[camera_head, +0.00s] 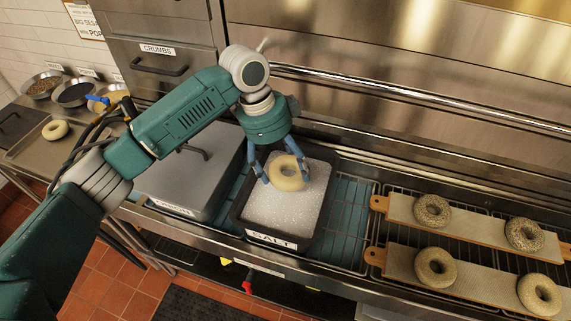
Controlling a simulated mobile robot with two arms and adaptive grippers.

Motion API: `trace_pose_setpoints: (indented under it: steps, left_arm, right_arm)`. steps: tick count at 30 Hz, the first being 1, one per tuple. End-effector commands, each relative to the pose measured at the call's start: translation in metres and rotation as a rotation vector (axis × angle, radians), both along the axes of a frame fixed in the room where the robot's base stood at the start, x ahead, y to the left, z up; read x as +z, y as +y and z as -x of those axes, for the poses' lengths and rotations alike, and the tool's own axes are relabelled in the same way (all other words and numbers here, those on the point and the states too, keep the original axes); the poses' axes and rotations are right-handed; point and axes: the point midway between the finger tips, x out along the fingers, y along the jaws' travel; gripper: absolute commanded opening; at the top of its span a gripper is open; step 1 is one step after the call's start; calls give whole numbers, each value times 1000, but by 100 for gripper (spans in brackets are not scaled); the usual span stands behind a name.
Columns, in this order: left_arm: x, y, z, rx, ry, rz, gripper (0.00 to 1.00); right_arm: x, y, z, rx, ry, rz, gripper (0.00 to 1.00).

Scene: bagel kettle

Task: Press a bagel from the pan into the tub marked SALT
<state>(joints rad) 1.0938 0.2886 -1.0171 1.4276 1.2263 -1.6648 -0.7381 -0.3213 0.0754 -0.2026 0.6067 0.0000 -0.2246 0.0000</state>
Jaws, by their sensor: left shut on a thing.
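A plain pale bagel (287,185) is held by its sides in my left gripper (284,173), whose fingers are shut on it from above. The bagel is over the tub marked SALT (272,240), a dark tub full of white grains, towards its back part. I cannot tell whether the bagel touches the salt. Another plain bagel (55,130) lies in the shallow pan (30,152) at the far left. My right gripper is not in view.
A grey lidded container (175,185) stands left of the tub. Wooden boards (400,206) with seeded bagels (432,211) lie on a rack at the right. Bowls of toppings (75,93) stand at the back left. A metal rail (400,98) runs behind.

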Motion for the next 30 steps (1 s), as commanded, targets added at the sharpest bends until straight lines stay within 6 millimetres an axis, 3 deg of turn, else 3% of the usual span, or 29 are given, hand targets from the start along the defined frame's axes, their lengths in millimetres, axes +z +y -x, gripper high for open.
trace_pose_setpoints:
  steps: [1,5,8,15,20,30]
  left_arm:
    - [-12,0,0,-1,-1,0,49]
    - [-25,0,0,-1,-1,1,49]
    - [-32,0,0,1,1,1,49]
    - [-56,-1,0,0,0,1,49]
    - [-61,-1,0,0,-1,2,49]
    - [-61,-1,0,0,-1,1,49]
  right_arm:
    - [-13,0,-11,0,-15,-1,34]
    - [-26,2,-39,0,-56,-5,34]
    - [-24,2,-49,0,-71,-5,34]
    - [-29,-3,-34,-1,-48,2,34]
    - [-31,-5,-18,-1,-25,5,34]
    - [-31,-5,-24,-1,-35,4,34]
